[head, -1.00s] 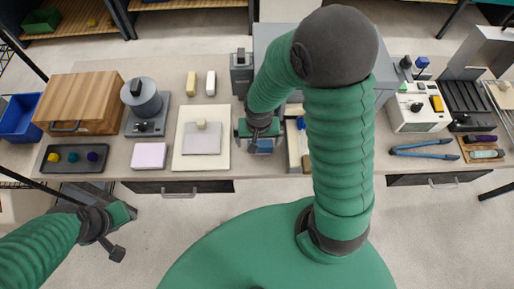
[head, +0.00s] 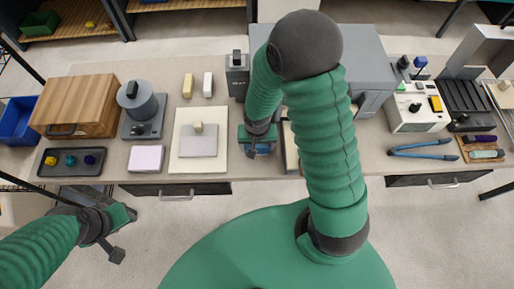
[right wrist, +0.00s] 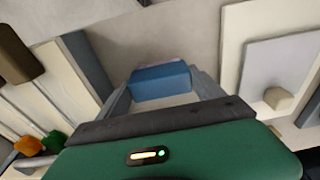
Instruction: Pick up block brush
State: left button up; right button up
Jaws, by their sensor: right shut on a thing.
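The block brush shows as a blue block (right wrist: 160,82) between the two grey fingers of my right gripper (right wrist: 160,92) in the right wrist view. The gripper is shut on it. Pinkish material shows along the block's far edge. In the head view, my right gripper (head: 259,146) is over the front part of the table, and its arm hides much of what is there. A little of the blue block shows beneath it. My left gripper (head: 118,238) is away from the table at the lower left, and its finger gap is unclear.
A cream board with a grey plate (head: 200,140) lies left of the right gripper. A large grey box (head: 350,45) stands behind my right arm. Blue-handled pliers (head: 420,150) lie to the right. A pink block (head: 146,158) and a dark tray (head: 72,170) lie further left.

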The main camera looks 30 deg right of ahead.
jog(key=shift+s+d+f, duration=0.1)
jog(key=shift+s, duration=0.05)
jog(key=shift+c, duration=0.4)
jog(key=shift+r, duration=0.55)
jog(key=shift+w+r, duration=0.2)
jog(key=shift+r, duration=0.95)
jog(key=s+a+b, duration=0.2)
jog(key=s+a, duration=0.1)
jog(key=a, duration=0.4)
jog(key=s+a+r+b, duration=0.1)
jog(key=s+a+b, duration=0.1)
jog(key=a, duration=0.6)
jog(key=shift+s+r, duration=0.3)
jog(key=shift+s, duration=0.3)
jog(key=o, duration=0.9)
jog(key=shift+c, duration=0.2)
jog(key=c, duration=0.5)
